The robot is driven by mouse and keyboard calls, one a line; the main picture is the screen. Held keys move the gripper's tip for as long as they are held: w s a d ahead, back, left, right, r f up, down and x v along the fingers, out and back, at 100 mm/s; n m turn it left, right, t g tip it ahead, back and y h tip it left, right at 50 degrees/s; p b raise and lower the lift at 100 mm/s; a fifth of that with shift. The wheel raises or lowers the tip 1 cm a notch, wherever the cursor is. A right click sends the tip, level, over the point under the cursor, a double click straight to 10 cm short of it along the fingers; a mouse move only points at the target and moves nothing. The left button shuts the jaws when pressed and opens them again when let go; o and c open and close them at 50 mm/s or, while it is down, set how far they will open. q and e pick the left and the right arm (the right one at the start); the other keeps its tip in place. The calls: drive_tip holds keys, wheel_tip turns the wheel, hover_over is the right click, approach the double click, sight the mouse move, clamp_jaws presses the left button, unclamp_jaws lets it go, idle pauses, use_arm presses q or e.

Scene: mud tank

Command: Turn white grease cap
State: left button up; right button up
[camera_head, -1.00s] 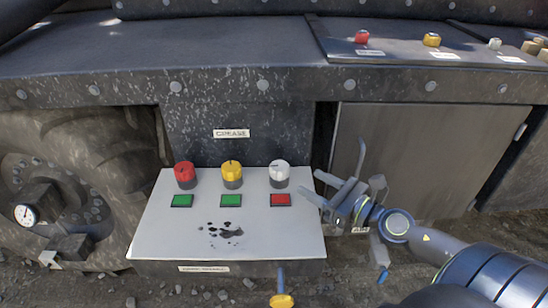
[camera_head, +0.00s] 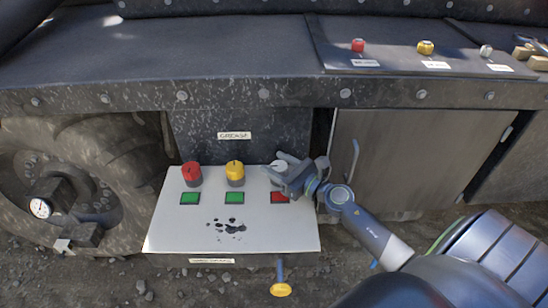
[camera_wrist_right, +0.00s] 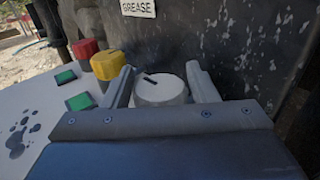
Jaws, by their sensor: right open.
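The white grease cap (camera_head: 279,167) is on the right end of the white panel, partly hidden by my right gripper in the head view. In the right wrist view the white cap (camera_wrist_right: 160,90), with a dark mark on its top, is between the two fingers. My right gripper (camera_head: 283,172) is open, with one finger on each side of the cap; I cannot tell whether they touch it. The fingers also show in the right wrist view (camera_wrist_right: 162,84). My left gripper is not in view.
A red cap (camera_head: 192,174) and a yellow cap (camera_head: 235,173) stand left of the white one. A GREASE label (camera_head: 234,135) is behind. More caps sit on the upper ledge.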

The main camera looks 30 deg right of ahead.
drive_tip(key=shift+w+a, duration=0.25)
drive_tip(key=shift+w, duration=0.35)
